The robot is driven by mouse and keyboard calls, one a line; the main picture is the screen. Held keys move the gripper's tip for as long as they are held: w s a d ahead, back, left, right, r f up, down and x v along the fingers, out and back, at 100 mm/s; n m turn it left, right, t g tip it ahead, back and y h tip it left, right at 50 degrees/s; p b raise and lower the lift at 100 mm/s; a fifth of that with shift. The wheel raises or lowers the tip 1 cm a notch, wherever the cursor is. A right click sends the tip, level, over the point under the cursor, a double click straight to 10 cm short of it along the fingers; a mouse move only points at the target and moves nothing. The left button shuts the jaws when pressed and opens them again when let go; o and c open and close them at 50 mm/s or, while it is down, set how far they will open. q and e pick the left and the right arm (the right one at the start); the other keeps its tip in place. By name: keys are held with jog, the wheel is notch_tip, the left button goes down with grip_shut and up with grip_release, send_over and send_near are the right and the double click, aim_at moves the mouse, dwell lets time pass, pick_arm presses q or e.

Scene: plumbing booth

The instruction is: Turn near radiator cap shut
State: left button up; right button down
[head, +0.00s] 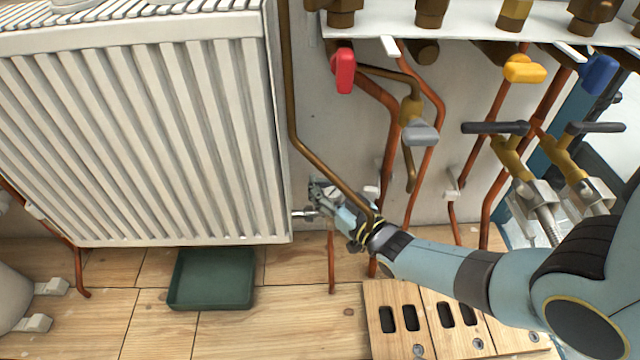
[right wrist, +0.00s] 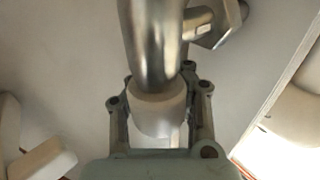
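The white panel radiator (head: 150,140) fills the left of the head view. At its lower right corner is a chrome valve (head: 303,213). My right gripper (head: 320,195) is at this valve, and in the head view it hides the cap. In the right wrist view the white radiator cap (right wrist: 158,112) sits below the chrome valve body (right wrist: 152,40), between the two fingers of my right gripper (right wrist: 160,100). The fingers lie close along both sides of the cap and appear closed on it. The cap's lower part is partly hidden. My left gripper is out of view.
A brown pipe (head: 291,110) runs down beside the radiator and crosses in front near my right wrist. Copper pipes and coloured valve handles, including a red one (head: 343,71), are to the right. A green tray (head: 213,279) lies on the wooden floor (head: 270,330).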

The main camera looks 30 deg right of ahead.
jog(key=shift+s+d+h, duration=0.15)
jog(key=shift+d+h, duration=0.05)
jog(key=shift+h, duration=0.1)
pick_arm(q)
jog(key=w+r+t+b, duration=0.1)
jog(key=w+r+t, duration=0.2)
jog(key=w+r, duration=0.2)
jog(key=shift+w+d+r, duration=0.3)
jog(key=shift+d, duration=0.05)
pick_arm(e)
jog(key=d+m+g+h, duration=0.1)
jog(key=m+g+h, duration=0.1)
jog(key=h, duration=0.3)
jog(key=s+d+m+g+h, duration=0.1)
jog(key=m+g+h, duration=0.1)
jog(key=m+h, duration=0.2)
jog(key=d+m+g+h, duration=0.1)
jog(key=m+g+h, duration=0.1)
jog(key=m+h, duration=0.2)
jog(key=shift+s+f+m+h, duration=0.25)
jog(key=shift+m+h, duration=0.05)
jog(key=shift+h, duration=0.5)
jog(key=c, duration=2)
grip_release()
jog(key=shift+a+r, duration=0.1)
jog(key=shift+o, duration=1)
jog(key=o, duration=0.7)
jog(key=shift+c, duration=0.2)
jog(key=shift+w+r, duration=0.1)
jog(key=shift+w, duration=0.05)
